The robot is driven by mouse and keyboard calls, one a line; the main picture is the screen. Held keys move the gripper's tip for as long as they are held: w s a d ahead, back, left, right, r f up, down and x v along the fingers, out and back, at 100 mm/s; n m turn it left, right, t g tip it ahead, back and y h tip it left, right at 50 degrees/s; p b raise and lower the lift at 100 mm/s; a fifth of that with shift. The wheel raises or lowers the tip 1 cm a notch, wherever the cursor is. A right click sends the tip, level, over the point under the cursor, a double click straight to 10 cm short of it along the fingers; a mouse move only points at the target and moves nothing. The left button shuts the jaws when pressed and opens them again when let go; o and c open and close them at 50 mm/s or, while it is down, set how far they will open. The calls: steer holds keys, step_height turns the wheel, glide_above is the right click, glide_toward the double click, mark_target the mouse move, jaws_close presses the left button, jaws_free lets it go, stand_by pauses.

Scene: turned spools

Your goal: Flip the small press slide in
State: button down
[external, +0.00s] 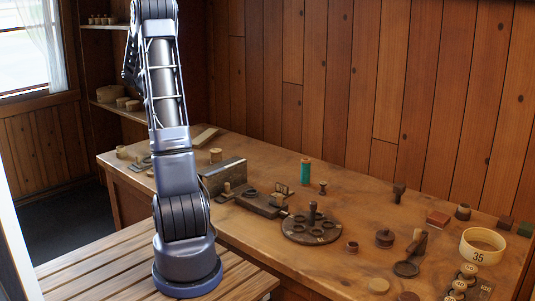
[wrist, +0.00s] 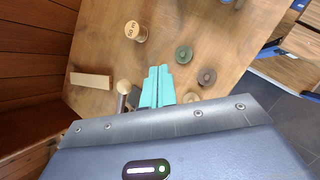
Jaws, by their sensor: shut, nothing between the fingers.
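My gripper (wrist: 157,72) shows in the wrist view as two teal fingers pressed together, with nothing between them, above the wooden table. In the external view my arm rises out of the frame and I cannot make out the fingers. A pale ball-topped knob (wrist: 123,86) stands just left of the fingers, beside a dark grey piece (wrist: 133,97) partly hidden by them. It may belong to the small press, but I cannot tell which part is the slide. Small grey-green hardware (external: 140,163) lies at the table's left end in the external view, partly behind my arm.
A marked wooden spool (wrist: 135,31), pale wood bar (wrist: 90,80), green disc (wrist: 183,54) and brown disc (wrist: 207,76) lie around the fingers. A round holed plate (external: 311,229), a dark slotted block (external: 258,204) and a teal spool (external: 306,172) occupy mid-table.

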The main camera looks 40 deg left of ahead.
steer(key=s+a+f+n+t+y, duration=0.1)
steer(key=s+a+f+n, duration=0.3)
steer(key=s+a+f, duration=0.3)
steer(key=s+a+f+n+t, duration=0.1)
steer(key=s+a+f+n, duration=0.4)
steer(key=s+a, duration=0.8)
steer(key=shift+s+a+f+t+y, duration=0.35)
steer(key=shift+a+f+t+y, duration=0.05)
steer(key=shift+f, duration=0.55)
steer(key=shift+w, duration=0.1)
steer(key=x, duration=0.7)
steer(key=w+r+x, duration=0.1)
steer(key=x, duration=0.3)
steer(key=shift+w+d+f, duration=0.15)
steer(key=shift+w, duration=0.1)
steer(key=shift+w+d, duration=0.1)
steer(key=shift+w, duration=0.75)
